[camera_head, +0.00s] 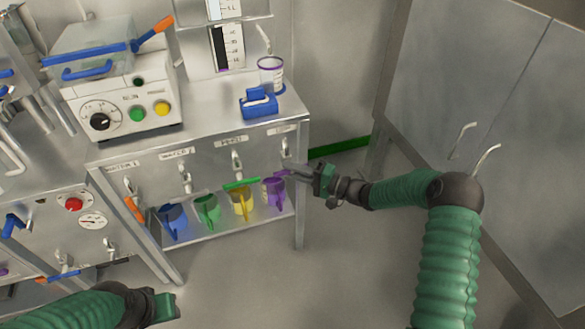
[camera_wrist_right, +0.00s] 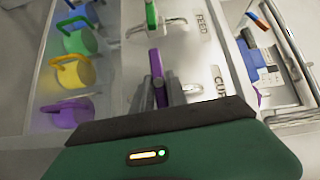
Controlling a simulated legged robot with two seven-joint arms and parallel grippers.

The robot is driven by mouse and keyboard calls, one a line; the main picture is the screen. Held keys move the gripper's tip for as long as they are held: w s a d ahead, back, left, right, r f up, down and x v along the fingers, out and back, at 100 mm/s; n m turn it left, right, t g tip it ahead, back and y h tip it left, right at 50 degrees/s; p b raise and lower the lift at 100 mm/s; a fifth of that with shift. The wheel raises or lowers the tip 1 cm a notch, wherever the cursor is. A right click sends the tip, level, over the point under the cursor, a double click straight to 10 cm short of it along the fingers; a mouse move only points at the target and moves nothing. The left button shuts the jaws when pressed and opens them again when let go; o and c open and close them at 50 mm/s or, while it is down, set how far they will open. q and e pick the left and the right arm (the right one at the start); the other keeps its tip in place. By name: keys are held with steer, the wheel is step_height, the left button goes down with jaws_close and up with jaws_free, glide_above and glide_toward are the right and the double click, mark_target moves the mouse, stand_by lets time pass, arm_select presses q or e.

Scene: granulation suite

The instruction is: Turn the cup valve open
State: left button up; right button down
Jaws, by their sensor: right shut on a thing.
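The cup valve has a purple lever (camera_wrist_right: 156,64) beside the CUP label (camera_wrist_right: 221,82) on the steel panel. The lever also shows in the head view (camera_head: 282,174), partly hidden by my fingers. My right gripper (camera_head: 289,164) is at this valve; in the wrist view its fingers (camera_wrist_right: 162,95) stand on either side of the lever, shut on it. In the wrist view the lever lies roughly parallel to the green lever of the FEED valve. A purple cup (camera_head: 275,190) sits below the cup valve. My left gripper (camera_head: 165,306) is at the bottom edge, its jaws unclear.
Blue (camera_head: 173,221), green (camera_head: 207,209) and yellow (camera_head: 241,203) cups stand on the lower shelf (camera_head: 215,234). Above are a clear purple-rimmed cup (camera_head: 271,73) and a blue holder (camera_head: 258,103). Floor to the right is clear.

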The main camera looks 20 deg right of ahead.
steer(key=n+g+h+p, duration=0.1)
steer(key=p, duration=0.3)
steer(key=n+h+p, duration=0.2)
steer(key=p, duration=0.3)
steer(key=n+g+h+p, duration=0.1)
steer(key=h+p, duration=0.1)
steer(key=p, duration=0.3)
steer(key=shift+s+a+r+n+g, duration=0.1)
steer(key=shift+s+a+n+g, duration=0.2)
steer(key=shift+a, duration=0.05)
steer(key=shift+f+n+h+p, duration=0.25)
steer(key=shift+n+h+p, duration=0.45)
steer(key=shift+h, duration=0.4)
steer(key=shift+f+n+h, duration=0.15)
steer(key=shift+n+h, duration=0.15)
steer(key=shift+h, duration=0.3)
steer(key=shift+n+g+h, duration=0.3)
steer(key=shift+h, duration=0.3)
steer(key=shift+d+f+n+h+b, duration=0.1)
steer(key=shift+n+h+b, duration=0.4)
steer(key=shift+h+b, duration=0.8)
steer(key=shift+b, duration=0.15)
